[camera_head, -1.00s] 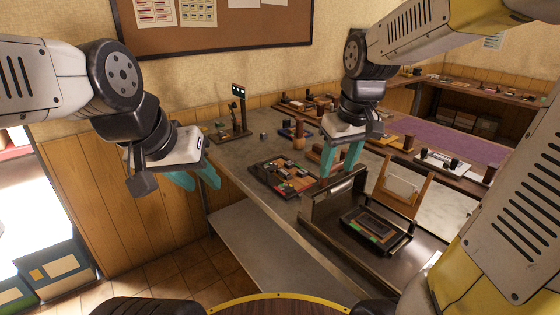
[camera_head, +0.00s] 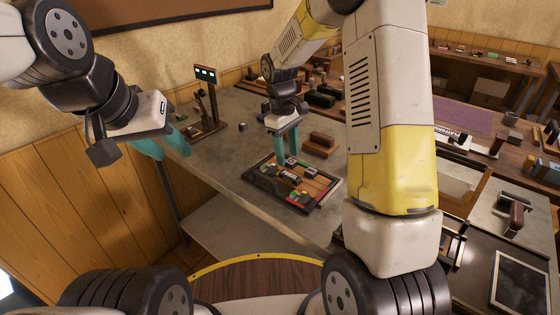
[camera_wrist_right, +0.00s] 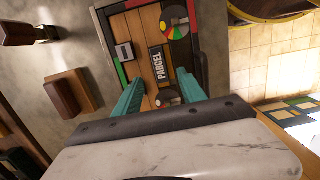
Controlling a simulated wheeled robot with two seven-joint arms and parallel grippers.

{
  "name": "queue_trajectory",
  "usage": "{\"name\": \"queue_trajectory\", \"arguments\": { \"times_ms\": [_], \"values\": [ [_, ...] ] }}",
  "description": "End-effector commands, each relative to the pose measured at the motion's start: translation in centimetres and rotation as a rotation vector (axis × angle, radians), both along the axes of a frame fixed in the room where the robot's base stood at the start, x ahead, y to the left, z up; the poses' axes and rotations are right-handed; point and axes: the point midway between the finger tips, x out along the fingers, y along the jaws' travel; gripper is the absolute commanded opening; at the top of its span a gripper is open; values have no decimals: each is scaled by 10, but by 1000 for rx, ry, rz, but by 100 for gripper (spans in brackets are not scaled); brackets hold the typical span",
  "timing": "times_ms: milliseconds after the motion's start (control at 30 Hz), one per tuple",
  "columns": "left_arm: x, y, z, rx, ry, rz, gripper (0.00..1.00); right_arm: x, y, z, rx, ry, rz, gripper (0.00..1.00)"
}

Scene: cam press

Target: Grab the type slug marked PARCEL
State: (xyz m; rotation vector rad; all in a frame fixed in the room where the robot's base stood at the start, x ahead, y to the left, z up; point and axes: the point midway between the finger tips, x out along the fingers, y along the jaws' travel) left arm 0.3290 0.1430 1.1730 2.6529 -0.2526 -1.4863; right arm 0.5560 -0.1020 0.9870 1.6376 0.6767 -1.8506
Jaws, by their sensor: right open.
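The type slug marked PARCEL (camera_wrist_right: 157,67) is a dark block with white letters. It lies in the wooden tray (camera_wrist_right: 112,8), which also shows in the head view (camera_head: 262,187) on the grey bench. My right gripper (camera_wrist_right: 156,88) is open above the tray. In the right wrist view its teal fingers stand on either side of the slug's near end, and I cannot tell how high above it they are. In the head view my right gripper (camera_head: 286,162) points down over the tray. My left gripper (camera_head: 168,146) is off the bench's left edge, with its teal fingers apart and nothing between them.
In the tray are round colored discs (camera_wrist_right: 176,22) and a small grey-white piece (camera_wrist_right: 124,52). A brown block on a wooden base (camera_head: 321,140) stands behind the tray. A post with a lit panel (camera_head: 207,74) stands at the bench's back left. Bare bench lies left of the tray.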

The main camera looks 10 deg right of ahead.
Motion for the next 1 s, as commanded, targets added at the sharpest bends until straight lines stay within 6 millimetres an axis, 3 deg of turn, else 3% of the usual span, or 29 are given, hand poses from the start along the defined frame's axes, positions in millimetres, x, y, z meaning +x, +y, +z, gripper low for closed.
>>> {"name": "queue_trajectory", "arguments": {
  "times_ms": [500, 767, 867, 1000],
  "values": [
    [0, 0, 0, 0, 0, 0, 36, -6, -7, -65, 0, 1, -1, 48],
    [0, 0, 0, 0, 0, 0, 36, -6, -7, -70, 1, 1, -2, 48],
    [0, 0, 0, 0, 0, 0, 36, -6, -7, -70, 0, 1, -2, 33],
    [0, 0, 0, 0, 0, 0, 36, -7, -8, -71, -1, 2, -2, 6]
  ]
}}
